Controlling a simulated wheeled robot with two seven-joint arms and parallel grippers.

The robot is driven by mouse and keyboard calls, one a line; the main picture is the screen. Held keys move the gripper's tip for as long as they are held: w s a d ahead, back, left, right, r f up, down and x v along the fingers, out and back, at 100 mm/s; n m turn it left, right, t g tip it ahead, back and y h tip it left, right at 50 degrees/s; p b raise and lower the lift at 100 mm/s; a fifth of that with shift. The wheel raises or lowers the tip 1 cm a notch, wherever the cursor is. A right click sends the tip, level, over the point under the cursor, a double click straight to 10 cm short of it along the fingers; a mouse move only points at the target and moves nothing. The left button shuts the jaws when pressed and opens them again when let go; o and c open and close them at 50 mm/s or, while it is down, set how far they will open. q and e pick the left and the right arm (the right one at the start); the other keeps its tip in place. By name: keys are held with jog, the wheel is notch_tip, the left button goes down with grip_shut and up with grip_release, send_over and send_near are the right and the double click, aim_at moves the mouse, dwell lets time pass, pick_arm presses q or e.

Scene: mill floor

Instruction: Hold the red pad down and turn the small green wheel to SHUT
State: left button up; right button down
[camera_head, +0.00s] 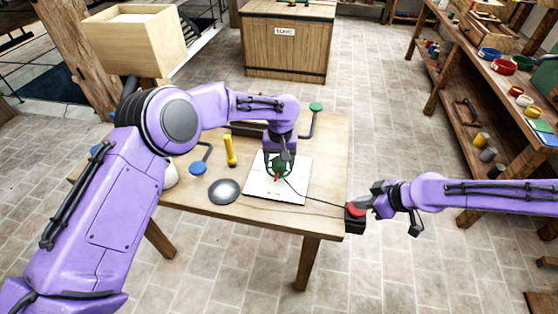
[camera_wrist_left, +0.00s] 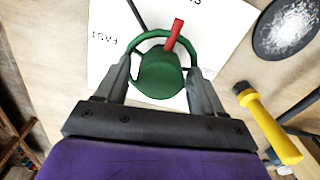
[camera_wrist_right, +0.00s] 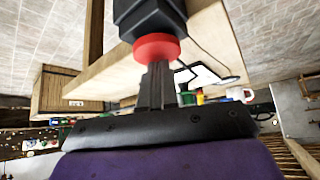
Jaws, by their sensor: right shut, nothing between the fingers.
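The small green wheel (camera_head: 274,165) stands over a white plate (camera_head: 299,187) on the table. In the left wrist view the wheel (camera_wrist_left: 157,78) has a red pointer (camera_wrist_left: 174,35) aimed at the top, slightly right. The plate reads FAST at the left; lettering at the top is cut off. My left gripper (camera_wrist_left: 158,72) has one finger against each side of the wheel's rim. The red pad (camera_head: 356,210) sits on a black box at the table's right edge. My right gripper (camera_wrist_right: 155,72) is shut and empty, its fingertips against the pad (camera_wrist_right: 157,47); how far it is pressed is unclear.
A grey disc (camera_head: 223,191), a yellow-handled tool (camera_head: 230,150) and a blue knob (camera_head: 198,168) lie left of the plate. A green-topped crank (camera_head: 316,106) stands behind. A cable runs from the plate to the box. Shelves (camera_head: 480,75) stand at the right beyond open floor.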

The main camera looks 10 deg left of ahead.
pick_arm(q)
jog(key=c, duration=0.7)
jog(key=shift+c, duration=0.2)
jog(key=shift+m, duration=0.3)
jog(key=m, duration=1.3)
jog(key=shift+m, duration=2.1)
